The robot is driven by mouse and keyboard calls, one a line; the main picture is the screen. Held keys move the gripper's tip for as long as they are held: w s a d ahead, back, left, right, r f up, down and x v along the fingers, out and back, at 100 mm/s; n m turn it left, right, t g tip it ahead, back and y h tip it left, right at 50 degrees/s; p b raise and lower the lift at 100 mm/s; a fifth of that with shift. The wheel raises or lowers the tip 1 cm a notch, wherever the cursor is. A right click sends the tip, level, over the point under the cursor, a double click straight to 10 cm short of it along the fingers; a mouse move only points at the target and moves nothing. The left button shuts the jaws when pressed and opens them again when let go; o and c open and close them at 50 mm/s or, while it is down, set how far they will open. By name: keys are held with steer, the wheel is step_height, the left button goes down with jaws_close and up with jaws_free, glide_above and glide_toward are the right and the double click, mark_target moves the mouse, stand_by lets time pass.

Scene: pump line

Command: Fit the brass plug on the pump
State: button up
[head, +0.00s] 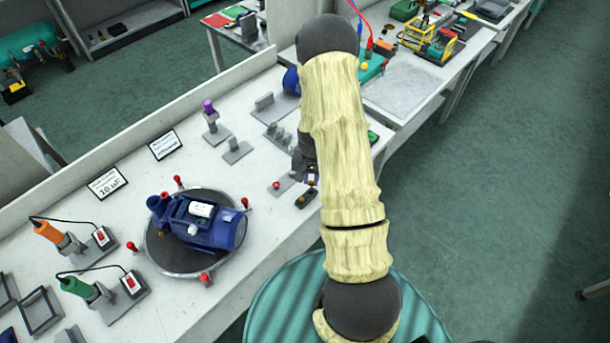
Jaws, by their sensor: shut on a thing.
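The blue pump (208,222) lies on a round dark turntable (168,262) on the white bench. Its motor end points right and its pump head points left. My gripper (311,180) is partly hidden behind my arm, low over the bench to the right of the pump. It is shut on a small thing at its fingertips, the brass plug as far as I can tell. The plug itself is too small and covered to make out. A small dark block (307,198) with brass-coloured spots sits just below the fingertips. Whether the plug touches this block, I cannot tell.
Red-topped pegs (205,277) ring the turntable. An orange tool (48,232) and a green tool (78,287) stand in holders at left. A purple-topped piece (209,108) and grey stands are behind. The bench between pump and gripper is mostly clear.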

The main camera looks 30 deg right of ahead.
steer(key=a+n, duration=0.2)
steer(key=a, duration=0.2)
steer(key=w+a+n, duration=0.1)
steer(key=a+n, duration=0.2)
steer(key=a, duration=0.2)
steer(key=w+a+n, duration=0.1)
steer(key=a+n, duration=0.1)
steer(key=a, duration=0.2)
steer(key=shift+a+f+n, duration=0.3)
steer(key=shift+f, duration=0.1)
